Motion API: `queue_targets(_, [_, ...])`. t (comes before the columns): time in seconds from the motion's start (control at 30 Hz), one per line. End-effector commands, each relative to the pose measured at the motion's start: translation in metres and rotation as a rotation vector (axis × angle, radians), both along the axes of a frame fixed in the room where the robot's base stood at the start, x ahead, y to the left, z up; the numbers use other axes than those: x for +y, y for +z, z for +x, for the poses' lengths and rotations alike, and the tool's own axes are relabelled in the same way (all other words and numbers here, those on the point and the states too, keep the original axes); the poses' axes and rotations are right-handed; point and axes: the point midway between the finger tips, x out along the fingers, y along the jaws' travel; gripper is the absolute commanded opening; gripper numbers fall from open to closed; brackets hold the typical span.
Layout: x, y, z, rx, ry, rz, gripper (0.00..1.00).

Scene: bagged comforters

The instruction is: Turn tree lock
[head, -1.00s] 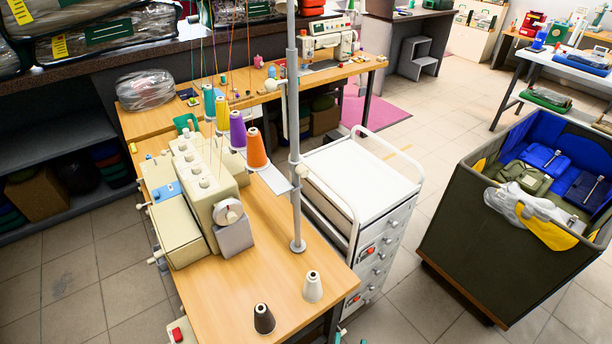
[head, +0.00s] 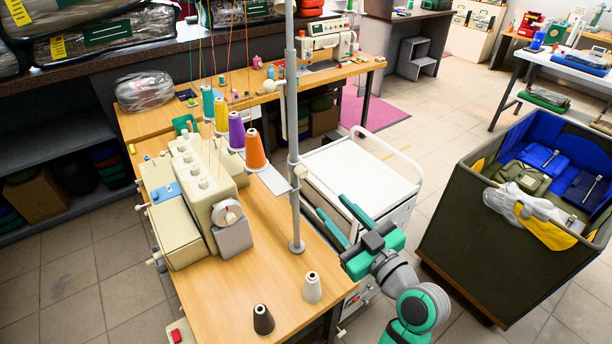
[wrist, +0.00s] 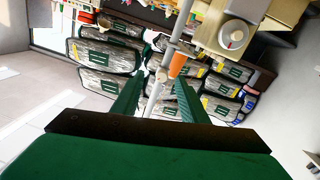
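The thread tree is a grey upright pole (head: 292,120) at the right edge of the overlocker's table. A small beige knob (head: 302,172) on a collar partway up the pole looks like the tree lock. In the wrist view, the pole (wrist: 180,35) runs down between my fingers, and a pale knob (wrist: 161,75) shows on it beyond the fingertips. My gripper (head: 329,203) is open and empty, with green fingers, right of the pole and apart from the knob. It also shows in the wrist view (wrist: 158,88). The knob's exact turn cannot be told.
The cream overlocker (head: 205,190) and thread cones, including an orange one (head: 256,150), stand left of the pole. A white drawer cart (head: 360,175) lies behind my gripper. A green bin (head: 500,220) is at right.

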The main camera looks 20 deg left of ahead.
Motion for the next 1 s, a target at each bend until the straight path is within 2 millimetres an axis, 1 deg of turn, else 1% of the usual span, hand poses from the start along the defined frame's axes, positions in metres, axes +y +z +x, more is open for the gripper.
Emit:
queue_targets(0.03, [0.001,0.012,0.0,-0.026,0.024,-0.013,0.4])
queue_targets(0.1, [0.003,0.021,-0.001,-0.049,0.051,-0.027,0.4])
queue_targets(0.23, [0.006,0.03,-0.002,-0.069,0.076,-0.041,0.4])
queue_targets(0.37, [0.015,0.03,0.004,-0.072,0.082,-0.042,0.4])
queue_targets(0.8, [0.075,0.03,0.049,-0.071,0.084,-0.04,0.4])
queue_targets(1.0, [0.089,0.03,0.06,-0.07,0.083,-0.04,0.4])
